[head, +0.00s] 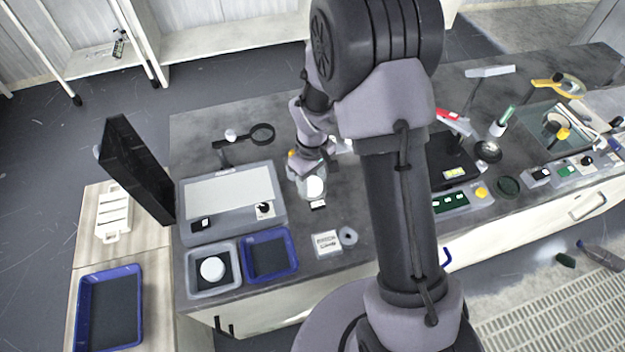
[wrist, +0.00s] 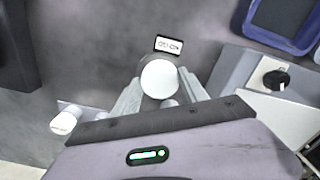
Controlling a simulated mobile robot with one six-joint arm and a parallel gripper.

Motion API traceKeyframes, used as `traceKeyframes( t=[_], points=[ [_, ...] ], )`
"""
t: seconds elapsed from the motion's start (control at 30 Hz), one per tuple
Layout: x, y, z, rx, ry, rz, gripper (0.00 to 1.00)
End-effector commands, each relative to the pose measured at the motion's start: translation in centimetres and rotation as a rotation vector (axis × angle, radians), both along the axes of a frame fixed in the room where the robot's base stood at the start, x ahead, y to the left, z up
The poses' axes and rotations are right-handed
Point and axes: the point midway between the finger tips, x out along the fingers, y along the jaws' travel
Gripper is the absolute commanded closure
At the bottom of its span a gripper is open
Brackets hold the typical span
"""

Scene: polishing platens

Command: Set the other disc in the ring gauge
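A white round disc (wrist: 159,79) lies between the fingertips of my gripper (wrist: 160,77) in the wrist view. The fingertips flank it closely; I cannot tell whether they grip it. A small label plate (wrist: 168,45) lies just beyond it. In the head view my gripper (head: 311,172) is low over the bench, and the disc (head: 316,187) shows under it. A pale rim shows around the disc, perhaps the ring gauge; the fingers hide much of it. Another white disc (head: 212,269) sits on a black inset in a grey tray (head: 194,285).
A blue-rimmed tray (head: 293,264) stands right of the grey tray. A grey panel device (head: 273,205) with a knob is left of my gripper. A magnifier (head: 262,134) and a white-topped stand (head: 230,135) are behind. A black screen (head: 136,170) rises at the left.

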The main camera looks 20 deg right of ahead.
Motion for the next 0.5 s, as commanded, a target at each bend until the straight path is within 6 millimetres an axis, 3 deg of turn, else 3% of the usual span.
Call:
traceKeyframes(
  t=[0.03,0.1,0.13,0.4,0.5],
  points=[
    [0.0,0.0,0.0,0.000,0.000,0.000,0.39],
    [0.0,0.0,0.0,0.000,0.000,0.000,0.26],
    [0.0,0.0,0.0,0.000,0.000,0.000,0.24],
    [0.0,0.0,0.1,0.000,0.000,0.000,0.24],
    [0.0,0.0,1.4,0.000,0.000,0.000,0.24]
  ],
)
